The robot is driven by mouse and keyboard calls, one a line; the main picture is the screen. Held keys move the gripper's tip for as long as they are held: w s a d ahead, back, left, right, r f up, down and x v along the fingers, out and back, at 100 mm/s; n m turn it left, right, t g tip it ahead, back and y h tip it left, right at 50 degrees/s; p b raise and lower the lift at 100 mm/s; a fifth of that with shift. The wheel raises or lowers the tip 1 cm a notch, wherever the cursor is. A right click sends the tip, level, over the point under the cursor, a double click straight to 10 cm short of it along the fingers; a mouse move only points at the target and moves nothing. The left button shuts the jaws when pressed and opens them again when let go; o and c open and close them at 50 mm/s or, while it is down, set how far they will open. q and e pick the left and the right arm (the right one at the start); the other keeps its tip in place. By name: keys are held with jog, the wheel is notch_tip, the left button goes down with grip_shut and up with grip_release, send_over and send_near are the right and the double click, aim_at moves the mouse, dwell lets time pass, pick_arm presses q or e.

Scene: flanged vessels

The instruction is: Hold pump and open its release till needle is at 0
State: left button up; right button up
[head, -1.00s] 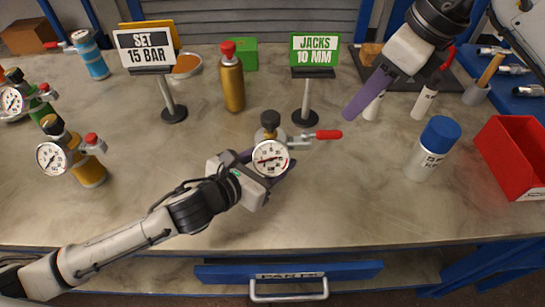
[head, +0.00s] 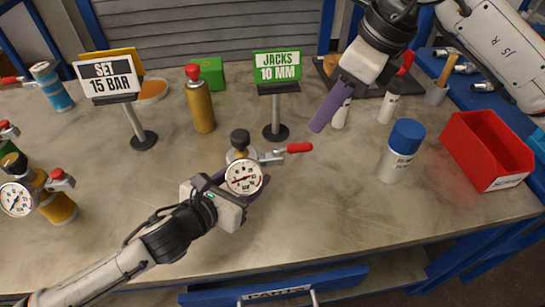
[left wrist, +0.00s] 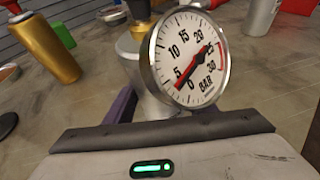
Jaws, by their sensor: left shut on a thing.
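The pump, with a round white gauge (head: 243,177), a dark knob (head: 240,137) on top and a red-ended lever (head: 299,148) pointing right, stands at the middle of the bench. My left gripper (head: 240,190) is shut around its body from the front. In the left wrist view the gauge (left wrist: 187,58) is close and tilted; its red needle has its thin end between 0 and 5. The lever is not visible there. My right gripper (head: 328,108), with purple fingers, is above the back right, apart from the pump; its fingers overlap, so their gap cannot be seen.
Two signs, SET 15 BAR (head: 107,77) and JACKS 10 MM (head: 277,66), stand behind the pump. A gold bottle (head: 200,108) is between them. A blue-capped white can (head: 400,152) and a red bin (head: 485,150) are at right. Another gauged pump (head: 55,203) is at left.

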jog(key=shift+o, duration=0.5)
dwell(0.5)
jog(key=n+t+h, duration=0.1)
jog(key=n+h, duration=0.6)
send_near(300, 146)
jog(key=shift+h, duration=0.3)
jog(key=x, duration=0.8)
jog(key=shift+a+f, duration=0.1)
jog(key=shift+a, duration=0.15)
jog(key=shift+c, duration=0.5)
grip_shut()
